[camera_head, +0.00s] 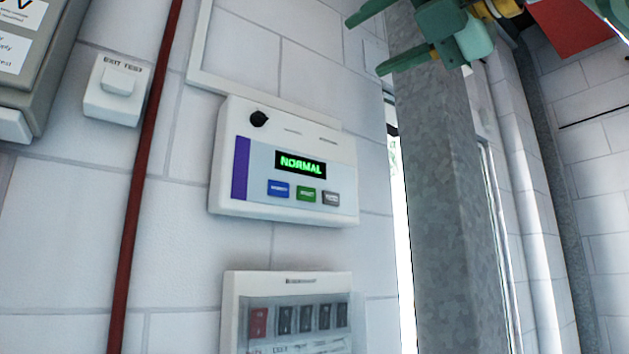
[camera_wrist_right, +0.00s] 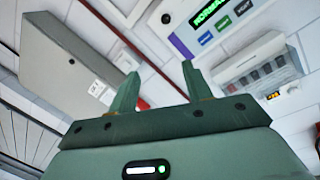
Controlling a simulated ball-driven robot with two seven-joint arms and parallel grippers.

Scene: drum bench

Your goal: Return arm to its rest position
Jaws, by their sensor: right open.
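My right gripper (camera_head: 368,44) is at the top right of the head view, with its two green fingers apart and pointing left. Its fingers also show in the right wrist view (camera_wrist_right: 160,80), spread with nothing between them. It appears clear of the wall panels. My left gripper is in neither view.
A white wall panel (camera_head: 300,209) has a lit display reading NORMAL, a black knob and several buttons. A switch box (camera_head: 290,283) is below it. A red pipe (camera_head: 142,180), an EXIT TEST box (camera_head: 99,105) and a grey cabinet (camera_wrist_right: 68,62) are nearby. A grey column (camera_head: 440,200) stands right.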

